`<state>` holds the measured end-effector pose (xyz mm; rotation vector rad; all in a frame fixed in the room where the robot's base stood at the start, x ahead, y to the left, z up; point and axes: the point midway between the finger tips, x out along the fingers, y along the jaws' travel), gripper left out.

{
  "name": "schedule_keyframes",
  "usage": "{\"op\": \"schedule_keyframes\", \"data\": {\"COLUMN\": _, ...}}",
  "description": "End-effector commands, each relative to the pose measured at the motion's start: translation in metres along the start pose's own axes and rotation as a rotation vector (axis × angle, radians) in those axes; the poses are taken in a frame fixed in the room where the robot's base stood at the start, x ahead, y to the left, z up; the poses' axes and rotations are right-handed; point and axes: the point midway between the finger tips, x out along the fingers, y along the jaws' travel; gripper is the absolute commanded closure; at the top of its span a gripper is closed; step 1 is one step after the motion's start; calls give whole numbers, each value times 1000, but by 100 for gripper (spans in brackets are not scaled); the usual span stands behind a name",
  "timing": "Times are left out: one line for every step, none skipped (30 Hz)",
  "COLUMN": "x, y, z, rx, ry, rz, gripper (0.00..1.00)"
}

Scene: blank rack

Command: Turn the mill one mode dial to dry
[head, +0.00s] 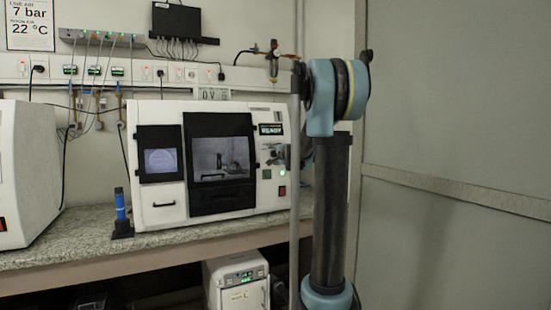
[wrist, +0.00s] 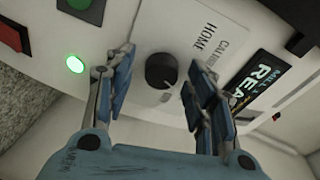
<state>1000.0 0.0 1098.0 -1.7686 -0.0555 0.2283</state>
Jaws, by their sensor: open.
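The mill (head: 158,110) is a white machine with dark windows on the bench in the head view. Its black round mode dial (wrist: 161,70) shows in the wrist view on the white front panel. My gripper (wrist: 160,64) is open, with one blue finger on each side of the dial; I cannot tell whether either finger touches it. The words HOME and CALI, partly cut off, are printed above and right of the dial. No "dry" label is readable. In the head view my arm and gripper cover part of the panel's right side.
A lit green button (wrist: 75,64) and a red switch (wrist: 12,36) sit left of the dial. A dark display (wrist: 262,80) is to the right. A blue bottle (head: 120,206) stands left of the mill on the speckled bench (head: 75,245). A grey wall panel (head: 450,120) is at right.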

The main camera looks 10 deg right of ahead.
Motion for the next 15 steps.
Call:
{"op": "schedule_keyframes", "data": {"x": 0, "y": 0, "z": 0, "rx": 0, "ry": 0, "rz": 0, "gripper": 50}}
{"op": "schedule_keyframes", "data": {"x": 0, "y": 0, "z": 0, "rx": 0, "ry": 0, "rz": 0, "gripper": 50}}
{"op": "schedule_keyframes", "data": {"x": 0, "y": 0, "z": 0, "rx": 0, "ry": 0, "rz": 0, "gripper": 50}}
{"op": "schedule_keyframes", "data": {"x": 0, "y": 0, "z": 0, "rx": 0, "ry": 0, "rz": 0, "gripper": 50}}
{"op": "schedule_keyframes", "data": {"x": 0, "y": 0, "z": 0, "rx": 0, "ry": 0, "rz": 0, "gripper": 50}}
{"op": "schedule_keyframes", "data": {"x": 0, "y": 0, "z": 0, "rx": 0, "ry": 0, "rz": 0, "gripper": 50}}
{"op": "schedule_keyframes", "data": {"x": 0, "y": 0, "z": 0, "rx": 0, "ry": 0, "rz": 0, "gripper": 54}}
{"op": "schedule_keyframes", "data": {"x": 0, "y": 0, "z": 0, "rx": 0, "ry": 0, "rz": 0, "gripper": 61}}
{"op": "schedule_keyframes", "data": {"x": 0, "y": 0, "z": 0, "rx": 0, "ry": 0, "rz": 0, "gripper": 70}}
{"op": "schedule_keyframes", "data": {"x": 0, "y": 0, "z": 0, "rx": 0, "ry": 0, "rz": 0, "gripper": 77}}
{"op": "schedule_keyframes", "data": {"x": 0, "y": 0, "z": 0, "rx": 0, "ry": 0, "rz": 0, "gripper": 84}}
{"op": "schedule_keyframes", "data": {"x": 0, "y": 0, "z": 0, "rx": 0, "ry": 0, "rz": 0, "gripper": 93}}
{"op": "schedule_keyframes", "data": {"x": 0, "y": 0, "z": 0, "rx": 0, "ry": 0, "rz": 0, "gripper": 94}}
{"op": "schedule_keyframes", "data": {"x": 0, "y": 0, "z": 0, "rx": 0, "ry": 0, "rz": 0, "gripper": 94}}
{"op": "schedule_keyframes", "data": {"x": 0, "y": 0, "z": 0, "rx": 0, "ry": 0, "rz": 0, "gripper": 94}}
